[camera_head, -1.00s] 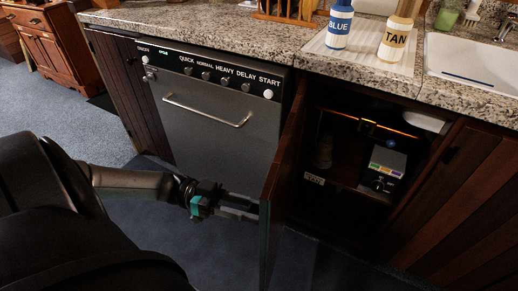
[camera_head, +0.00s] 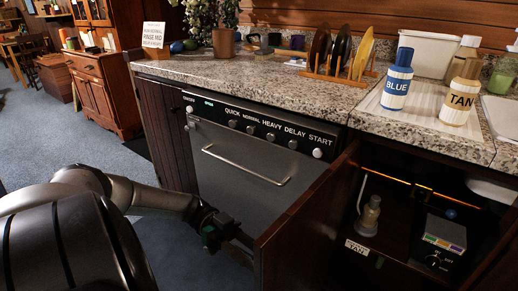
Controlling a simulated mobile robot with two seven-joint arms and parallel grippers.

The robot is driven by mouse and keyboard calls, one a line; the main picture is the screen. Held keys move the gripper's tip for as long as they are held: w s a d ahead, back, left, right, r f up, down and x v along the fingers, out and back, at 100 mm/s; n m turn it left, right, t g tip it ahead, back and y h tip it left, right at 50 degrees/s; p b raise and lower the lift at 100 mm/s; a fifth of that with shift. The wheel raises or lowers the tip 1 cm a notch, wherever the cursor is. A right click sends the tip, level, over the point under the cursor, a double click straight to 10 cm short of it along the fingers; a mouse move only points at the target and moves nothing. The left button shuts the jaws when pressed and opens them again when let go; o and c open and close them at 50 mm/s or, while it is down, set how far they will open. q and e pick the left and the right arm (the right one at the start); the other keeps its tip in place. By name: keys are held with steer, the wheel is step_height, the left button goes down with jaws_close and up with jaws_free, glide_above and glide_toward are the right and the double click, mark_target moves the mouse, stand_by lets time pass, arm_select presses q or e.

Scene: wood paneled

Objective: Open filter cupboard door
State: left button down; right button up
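The filter cupboard door (camera_head: 308,222), dark wood, stands swung open on the left side of the cupboard opening, beside the dishwasher. The cupboard's inside shows, with a pale fitting (camera_head: 369,217) and a grey box with coloured labels (camera_head: 439,243). My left gripper (camera_head: 243,238) is at the door's outer side near its free edge. Its fingertips meet or pass the door's edge in the picture. I cannot tell whether they grip, touch or only overlap it. My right gripper is not in view.
A dishwasher (camera_head: 245,168) with a bar handle is left of the door. The granite counter (camera_head: 262,83) above holds a blue-labelled bottle (camera_head: 397,80), a tan-labelled bottle (camera_head: 460,94) and a plate rack (camera_head: 338,75). Open carpet (camera_head: 60,150) lies at the left.

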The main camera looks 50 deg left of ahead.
arm_select(q)
steer(key=c, duration=0.5)
jaws_free()
